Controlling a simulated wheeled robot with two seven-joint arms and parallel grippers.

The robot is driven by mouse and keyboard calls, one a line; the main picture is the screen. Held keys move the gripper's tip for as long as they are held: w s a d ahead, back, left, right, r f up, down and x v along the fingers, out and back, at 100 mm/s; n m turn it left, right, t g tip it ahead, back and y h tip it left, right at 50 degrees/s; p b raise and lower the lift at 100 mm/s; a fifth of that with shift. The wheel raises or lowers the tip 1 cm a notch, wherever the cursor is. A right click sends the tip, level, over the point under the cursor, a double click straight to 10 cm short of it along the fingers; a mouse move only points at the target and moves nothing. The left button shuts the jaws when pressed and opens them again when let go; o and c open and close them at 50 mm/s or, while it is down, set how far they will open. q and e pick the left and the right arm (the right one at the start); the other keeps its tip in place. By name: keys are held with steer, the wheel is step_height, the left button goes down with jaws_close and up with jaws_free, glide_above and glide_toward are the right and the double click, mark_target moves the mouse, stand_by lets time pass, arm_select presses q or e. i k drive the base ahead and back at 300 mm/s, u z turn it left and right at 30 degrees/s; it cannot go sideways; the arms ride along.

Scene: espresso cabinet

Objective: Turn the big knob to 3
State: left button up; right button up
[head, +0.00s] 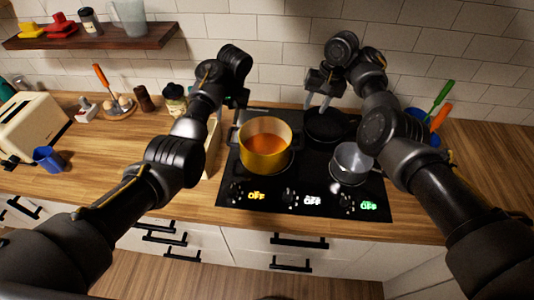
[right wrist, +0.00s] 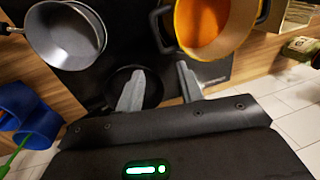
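The black cooktop (head: 270,197) has a row of dark knobs along its front edge. The left knob (head: 236,190) has a yellow OFF beside it, the middle knob (head: 290,197) a white OFF, and the right knob (head: 346,203) a green OFF. I cannot tell which knob is bigger. My right gripper (head: 318,103) is open and empty above the back of the cooktop, near the black pan (head: 330,127); its parted fingers also show in the right wrist view (right wrist: 160,88). My left gripper (head: 241,98) is behind the yellow pot, mostly hidden by its own arm. Both are far from the knobs.
The yellow pot (head: 265,163) with orange soup stands on the cooktop's left, a grey saucepan (head: 350,178) on its right. A blue holder with utensils (head: 425,125) stands at right. A toaster (head: 30,128) and blue mug (head: 48,158) are at left. Drawers lie below the counter.

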mark_target(231, 191)
steer(key=k, duration=1)
